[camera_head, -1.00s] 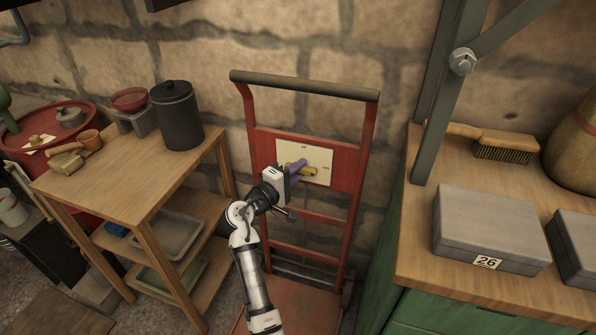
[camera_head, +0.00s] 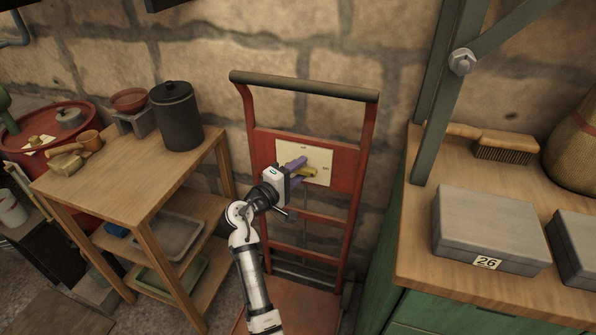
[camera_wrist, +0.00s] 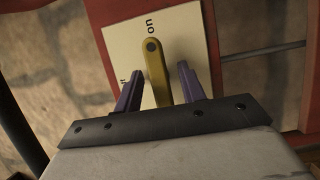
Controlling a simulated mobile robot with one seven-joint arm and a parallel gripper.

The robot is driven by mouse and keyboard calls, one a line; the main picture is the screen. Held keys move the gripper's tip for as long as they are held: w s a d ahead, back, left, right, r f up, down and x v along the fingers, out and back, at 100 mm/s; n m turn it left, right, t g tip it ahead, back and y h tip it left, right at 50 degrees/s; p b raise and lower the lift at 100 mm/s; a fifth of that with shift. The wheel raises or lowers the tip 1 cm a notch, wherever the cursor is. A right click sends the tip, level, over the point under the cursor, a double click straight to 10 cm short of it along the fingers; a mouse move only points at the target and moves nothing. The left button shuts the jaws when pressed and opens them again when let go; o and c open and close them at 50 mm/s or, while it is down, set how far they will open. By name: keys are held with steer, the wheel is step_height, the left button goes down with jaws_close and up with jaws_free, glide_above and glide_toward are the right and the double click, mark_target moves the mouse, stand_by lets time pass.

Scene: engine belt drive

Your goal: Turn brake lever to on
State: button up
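The brake lever is a yellow bar on a cream plate (camera_head: 321,158) fixed to a red hand-truck frame. In the wrist view the lever (camera_wrist: 157,75) runs from its dark pivot down between my fingers. The word "on" is printed on the plate (camera_wrist: 181,28) beyond the pivot; a second label at the left is partly hidden by a finger. My gripper (camera_wrist: 160,88) is open, with one purple finger on each side of the lever and a visible gap to both. In the head view my gripper (camera_head: 298,171) is at the plate, and the lever (camera_head: 309,172) shows beside the fingers.
A wooden shelf table (camera_head: 130,158) with a dark pot (camera_head: 177,118) stands to the left. A green cabinet with a wooden top (camera_head: 432,245) and grey boxes (camera_head: 488,228) is at the right. The hand truck's top handle (camera_head: 305,86) crosses above the plate.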

steer(key=b+v, duration=0.1)
steer(key=v, duration=1.2)
steer(key=shift+s+a, duration=0.25)
steer(key=shift+s, duration=0.1)
